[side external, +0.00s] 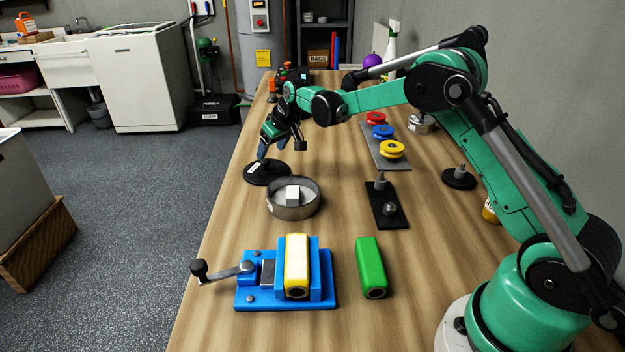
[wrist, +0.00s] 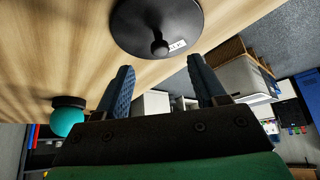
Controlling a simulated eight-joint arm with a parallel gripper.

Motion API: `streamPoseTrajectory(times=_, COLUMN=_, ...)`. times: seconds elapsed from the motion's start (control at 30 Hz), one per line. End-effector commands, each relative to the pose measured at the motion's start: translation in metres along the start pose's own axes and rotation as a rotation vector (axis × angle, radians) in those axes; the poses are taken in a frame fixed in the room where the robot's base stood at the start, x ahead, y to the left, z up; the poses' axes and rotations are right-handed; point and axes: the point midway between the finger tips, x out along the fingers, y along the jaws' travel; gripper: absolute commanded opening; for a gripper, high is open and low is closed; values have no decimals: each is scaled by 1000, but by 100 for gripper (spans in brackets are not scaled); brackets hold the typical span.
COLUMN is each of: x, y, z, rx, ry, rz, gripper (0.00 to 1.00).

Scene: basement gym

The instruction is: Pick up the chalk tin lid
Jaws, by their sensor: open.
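The chalk tin lid (side external: 267,172) is a flat black disc with a small white label. It lies on the wooden table just beyond the open metal tin (side external: 293,211), which holds a white block. In the wrist view the lid (wrist: 140,22) shows its round knob, roughly in line with the gap between my fingers. My gripper (side external: 272,149) is open and empty, tilted down close above the lid. Its two blue fingers also show spread in the wrist view (wrist: 161,68). I cannot tell whether a finger touches the lid.
Another black disc with a knob (side external: 459,179) lies at the right. A grey tray (side external: 386,157) holds red, blue and yellow pieces. A black plate with pegs (side external: 387,212), a blue vise (side external: 285,290) and a green block (side external: 370,268) stand nearer. The table's left edge is close to the lid.

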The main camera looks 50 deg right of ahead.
Motion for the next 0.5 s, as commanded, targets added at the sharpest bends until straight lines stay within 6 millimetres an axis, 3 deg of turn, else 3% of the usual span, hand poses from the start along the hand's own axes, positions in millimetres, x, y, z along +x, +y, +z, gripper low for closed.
streamPoseTrajectory(times=0.5, x=50, y=0, z=0, rx=-1, ry=-1, rz=0, gripper=64)
